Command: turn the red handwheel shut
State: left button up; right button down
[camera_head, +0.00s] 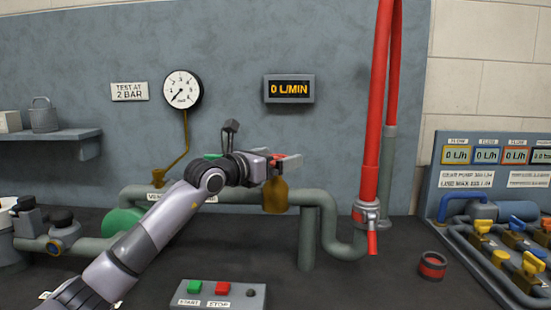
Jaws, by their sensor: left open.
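My left gripper (285,162) is open in the middle of the view, just above a brass valve body (275,196) on the grey pipe. A small red part (279,157) shows at its fingers; it looks like a piece of the red handwheel, the rest hidden behind the gripper. I cannot tell whether the fingers touch it. The flow display (289,89) on the wall reads 0 L/MIN. The gauge (182,90) has its needle at the low end. My right gripper is not in view.
A red hose (375,110) drops to a coupling with a red lever (372,242), right of the valve. A start/stop box (218,295) sits in front. A red-banded ring (432,265) lies at right, before a panel of yellow and blue valves (515,240). A green part (121,222) is at left.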

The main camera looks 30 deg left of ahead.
pick_arm(q)
jog(key=c, duration=0.8)
jog(key=shift+c, duration=0.2)
jog(key=shift+f+m+g+h, duration=0.1)
jog(key=shift+m+g+h, duration=0.2)
jog(key=shift+m+h, duration=0.4)
jog(key=shift+f+h, duration=0.1)
jog(key=shift+h, duration=0.6)
jog(key=shift+f+m+g+h+b, duration=0.1)
jog(key=shift+m+g+h+b, duration=0.3)
jog(key=shift+m+h, duration=0.5)
jog(key=shift+g+h, duration=0.3)
jog(key=shift+m+g+h+b, duration=0.4)
jog(key=shift+m+h, duration=0.3)
jog(key=shift+h, duration=0.2)
jog(key=shift+r, duration=0.2)
jog(key=o, duration=0.8)
